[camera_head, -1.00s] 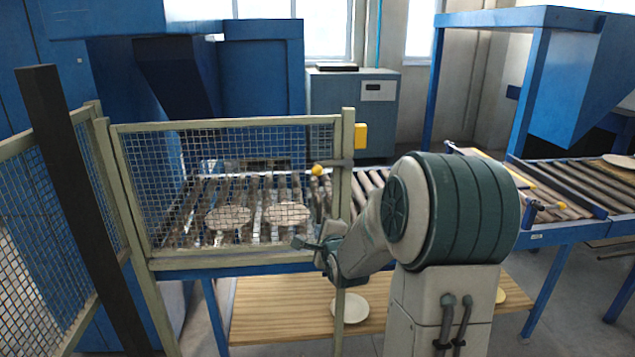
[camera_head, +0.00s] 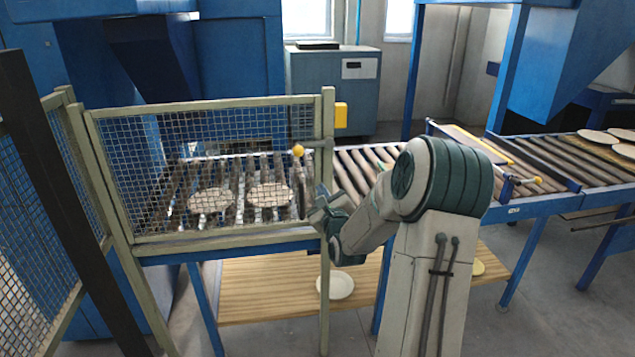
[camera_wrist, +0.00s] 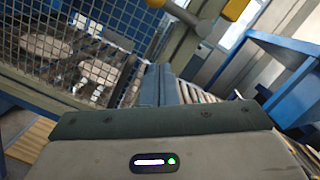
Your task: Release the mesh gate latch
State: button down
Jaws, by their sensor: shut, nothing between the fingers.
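The mesh gate (camera_head: 215,165) has a pale frame and stands in front of a roller conveyor. Its latch (camera_head: 307,148) is a dark bar with a yellow knob (camera_head: 298,151) at the gate's upper right, by the right post (camera_head: 328,200). In the wrist view, the latch's grey bar (camera_wrist: 175,10) and yellow end show at the top. My gripper (camera_head: 318,207) is below the knob, near the right post, and looks apart from the latch. It is shut and empty. In the wrist view, the fingers (camera_wrist: 157,85) show beside the post. Exact finger contact is hard to see.
A yellow box (camera_head: 341,115) sits behind the right post. Plates (camera_head: 268,195) lie on the rollers behind the mesh. A wooden shelf (camera_head: 260,290) with a white plate (camera_head: 336,285) is below. Another conveyor (camera_head: 540,170) stands at the right.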

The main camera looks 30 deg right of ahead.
jog(key=w+r+p, duration=0.4)
jog(key=w, duration=0.5)
jog(key=shift+w+a+r, duration=0.15)
jog(key=shift+w, duration=0.05)
jog(key=shift+a, duration=0.1)
jog(key=shift+r+b, duration=0.2)
jog(key=shift+b, duration=0.1)
